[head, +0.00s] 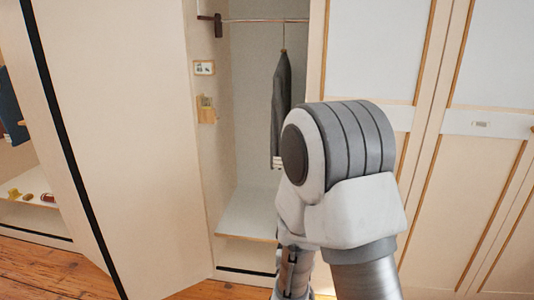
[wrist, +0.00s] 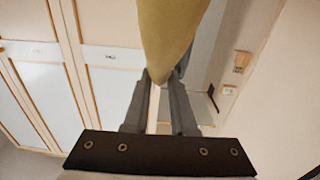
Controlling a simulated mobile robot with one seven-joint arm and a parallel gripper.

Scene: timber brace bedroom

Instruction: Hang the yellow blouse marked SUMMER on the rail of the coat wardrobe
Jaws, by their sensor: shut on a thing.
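The yellow blouse (wrist: 166,38) fills the top middle of the wrist view, its narrow end between my fingers. My gripper (wrist: 162,82) is shut on it. No SUMMER mark shows on the part in view. In the head view, my arm hides the gripper and the blouse. The open wardrobe there has a thin metal rail (head: 258,20) across its top. A dark grey garment (head: 282,105) hangs from the rail on a hanger, toward the right. The rail to its left looks bare.
A large open door panel (head: 125,140) stands left of the opening. Closed panelled doors (head: 375,50) lie to the right. A picture plate (head: 204,68) and wooden pocket (head: 206,109) are on the inner left wall. A low shelf (head: 248,215) has bare room.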

